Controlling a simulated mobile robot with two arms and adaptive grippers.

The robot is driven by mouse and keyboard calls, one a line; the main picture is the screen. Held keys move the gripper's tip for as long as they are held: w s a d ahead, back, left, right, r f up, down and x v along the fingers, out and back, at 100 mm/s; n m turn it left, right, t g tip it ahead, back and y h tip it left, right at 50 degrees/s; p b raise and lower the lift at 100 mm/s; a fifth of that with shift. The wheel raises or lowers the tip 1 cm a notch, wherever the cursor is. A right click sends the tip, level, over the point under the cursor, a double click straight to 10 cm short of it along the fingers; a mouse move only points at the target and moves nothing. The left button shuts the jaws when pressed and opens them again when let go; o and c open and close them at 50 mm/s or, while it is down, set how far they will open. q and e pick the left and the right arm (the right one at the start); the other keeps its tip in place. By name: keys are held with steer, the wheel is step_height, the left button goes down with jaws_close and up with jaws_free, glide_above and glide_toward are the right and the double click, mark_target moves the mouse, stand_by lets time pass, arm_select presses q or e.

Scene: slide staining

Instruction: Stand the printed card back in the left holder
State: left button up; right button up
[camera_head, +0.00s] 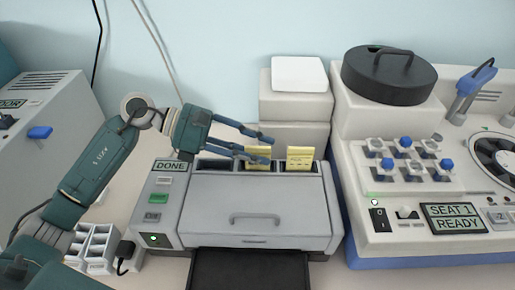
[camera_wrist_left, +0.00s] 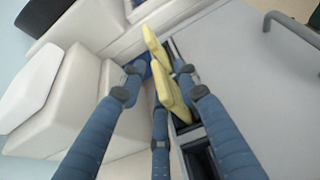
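My left gripper (camera_head: 266,150) reaches in from the left over the slots at the back of the grey machine (camera_head: 200,208). Its blue fingers are spread around a yellow card (camera_head: 258,154) standing in a slot. In the left wrist view this card (camera_wrist_left: 170,92) is between the spread fingers (camera_wrist_left: 158,80), with gaps visible. A second yellow card (camera_head: 300,158) with print stands upright to the right, and it also shows in the wrist view (camera_wrist_left: 155,48). A small white slotted holder (camera_head: 98,247) stands at the lower left. My right gripper is out of view.
The machine's display reads DONE (camera_head: 171,166). A white block with a pad (camera_head: 298,74) stands behind the cards. A larger device (camera_head: 440,216) reading SEAT 1 READY is close on the right. A grey cabinet (camera_head: 60,115) stands at the left. A black tray (camera_head: 250,270) is in front.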

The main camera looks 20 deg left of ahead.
arm_select(q)
steer(key=shift+r, duration=0.15)
steer(key=shift+a, duration=0.2)
steer(key=b+v, duration=0.4)
steer(key=v, duration=0.7)
steer(key=shift+a+r, duration=0.2)
steer(key=shift+a, duration=0.1)
steer(key=shift+s, duration=0.1)
